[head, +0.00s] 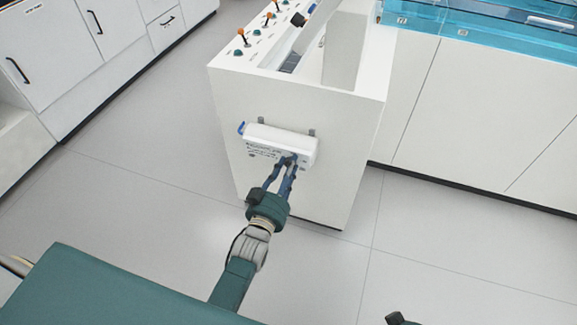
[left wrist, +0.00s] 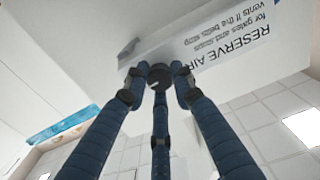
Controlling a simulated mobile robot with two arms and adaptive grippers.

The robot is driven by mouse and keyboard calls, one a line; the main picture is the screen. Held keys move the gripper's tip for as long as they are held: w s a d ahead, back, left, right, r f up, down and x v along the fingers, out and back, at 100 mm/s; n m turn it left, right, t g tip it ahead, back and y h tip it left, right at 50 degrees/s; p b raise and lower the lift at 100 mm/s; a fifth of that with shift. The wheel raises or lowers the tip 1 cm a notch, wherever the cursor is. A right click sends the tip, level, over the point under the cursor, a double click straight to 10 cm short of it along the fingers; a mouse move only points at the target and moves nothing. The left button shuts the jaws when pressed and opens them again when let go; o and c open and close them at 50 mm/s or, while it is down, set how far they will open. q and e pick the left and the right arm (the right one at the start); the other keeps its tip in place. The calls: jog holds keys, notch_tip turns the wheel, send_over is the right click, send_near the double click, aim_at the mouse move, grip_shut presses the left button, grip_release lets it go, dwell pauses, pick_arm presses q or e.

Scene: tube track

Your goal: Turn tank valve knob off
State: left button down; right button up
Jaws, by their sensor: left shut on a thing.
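The white reserve air tank (head: 280,143) is mounted level on the side of a white cabinet, with a blue part at its left end. In the left wrist view the tank (left wrist: 225,55) carries large "RESERVE AIR" lettering. My left gripper (head: 287,163) reaches up to the tank's underside near its right end. In the left wrist view its blue fingers close around a dark round knob (left wrist: 159,76) with a small white mark. The fingers hide the knob in the head view. My right gripper's fingers are out of view.
The white cabinet (head: 262,185) stands right behind the tank, with several orange-topped levers (head: 241,34) on its top. A blue transparent tank (head: 480,20) sits on the right counter. White cupboards (head: 60,50) line the left. The grey floor between is clear.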

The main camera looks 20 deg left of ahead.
pick_arm(q)
jog(key=shift+r+n, duration=0.3)
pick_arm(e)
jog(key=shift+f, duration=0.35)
pick_arm(q)
jog(key=n+p, duration=0.1)
jog(key=n, duration=0.2)
jog(key=n+p, duration=0.2)
jog(key=n, duration=0.1)
jog(key=shift+w+a+r, duration=0.1)
jog(key=shift+a, duration=0.1)
jog(key=n, duration=0.2)
jog(key=shift+a+n, duration=0.1)
jog(key=shift+n, duration=0.3)
jog(key=n, duration=0.2)
jog(key=shift+n, duration=0.4)
jog(key=n, duration=0.3)
jog(key=shift+a+f, duration=0.1)
jog(key=shift+f, duration=0.1)
jog(key=shift+n+b, duration=0.35)
jog(key=shift+n, duration=0.95)
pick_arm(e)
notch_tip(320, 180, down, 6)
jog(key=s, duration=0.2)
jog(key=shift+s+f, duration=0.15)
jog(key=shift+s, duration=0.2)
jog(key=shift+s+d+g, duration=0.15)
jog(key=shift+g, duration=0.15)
